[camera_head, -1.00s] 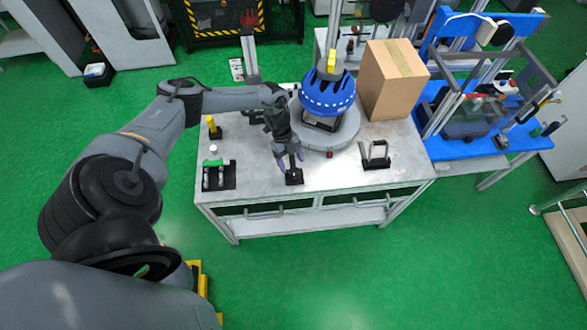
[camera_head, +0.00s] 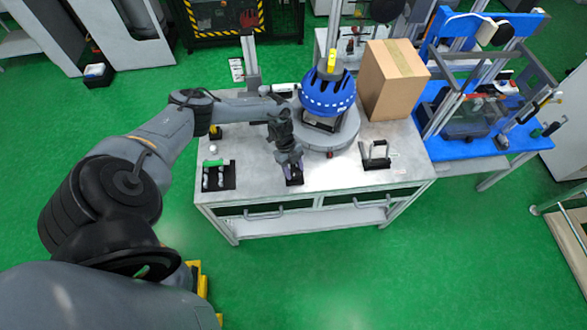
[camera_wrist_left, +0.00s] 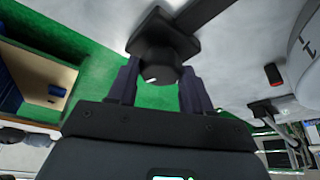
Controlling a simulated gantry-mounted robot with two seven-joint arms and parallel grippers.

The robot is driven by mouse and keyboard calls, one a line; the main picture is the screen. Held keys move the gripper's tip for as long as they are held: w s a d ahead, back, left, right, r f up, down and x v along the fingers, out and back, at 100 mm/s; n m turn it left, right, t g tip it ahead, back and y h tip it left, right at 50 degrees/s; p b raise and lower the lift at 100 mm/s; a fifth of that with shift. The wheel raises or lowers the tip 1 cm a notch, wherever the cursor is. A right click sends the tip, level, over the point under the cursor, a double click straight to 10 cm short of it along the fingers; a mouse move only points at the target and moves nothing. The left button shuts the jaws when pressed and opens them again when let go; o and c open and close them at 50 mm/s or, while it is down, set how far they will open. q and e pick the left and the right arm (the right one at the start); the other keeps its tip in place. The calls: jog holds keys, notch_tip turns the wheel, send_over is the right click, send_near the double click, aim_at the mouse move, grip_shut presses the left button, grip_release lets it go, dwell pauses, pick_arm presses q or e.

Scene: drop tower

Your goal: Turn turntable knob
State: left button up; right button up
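The turntable knob (camera_wrist_left: 160,66) is black with a white mark. It stands on a small square black base (camera_head: 295,181) near the front edge of the table. My left gripper (camera_wrist_left: 158,80) reaches down over it. In the left wrist view its two dark fingers stand on either side of the knob, apart from each other, with some space showing at the left; contact cannot be made out. In the head view the left gripper (camera_head: 291,167) hides most of the knob. The round grey turntable (camera_head: 345,133) is behind, under a blue helmet (camera_head: 328,94). My right gripper is out of view.
A cardboard box (camera_head: 392,82) stands at the table's back right. A black holder with a green-topped item (camera_head: 217,175) lies left of the knob, and a metal handle fixture (camera_head: 375,155) lies right. The tabletop (camera_head: 255,165) between them is mostly clear.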

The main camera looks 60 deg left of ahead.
pick_arm(q)
jog(key=c, duration=0.5)
jog(key=shift+o, duration=0.2)
jog(key=shift+s+r+n+t+p, duration=0.15)
jog(key=shift+n+t+p, duration=0.15)
jog(key=shift+n+p, duration=0.45)
jog(key=n+p, duration=0.1)
jog(key=p, duration=0.1)
jog(key=shift+r+n+t+p, duration=0.1)
jog(key=shift+n+t+p, duration=0.2)
jog(key=shift+n, duration=0.05)
jog(key=shift+d+n+t+y+p, duration=0.1)
jog(key=shift+n+t+y+p, duration=0.25)
jog(key=shift+n+p, duration=0.6)
jog(key=shift+f+n+p, duration=0.2)
jog(key=shift+n+p, duration=0.35)
jog(key=shift+t, duration=0.25)
jog(key=o, duration=1)
jog(key=shift+r, duration=0.1)
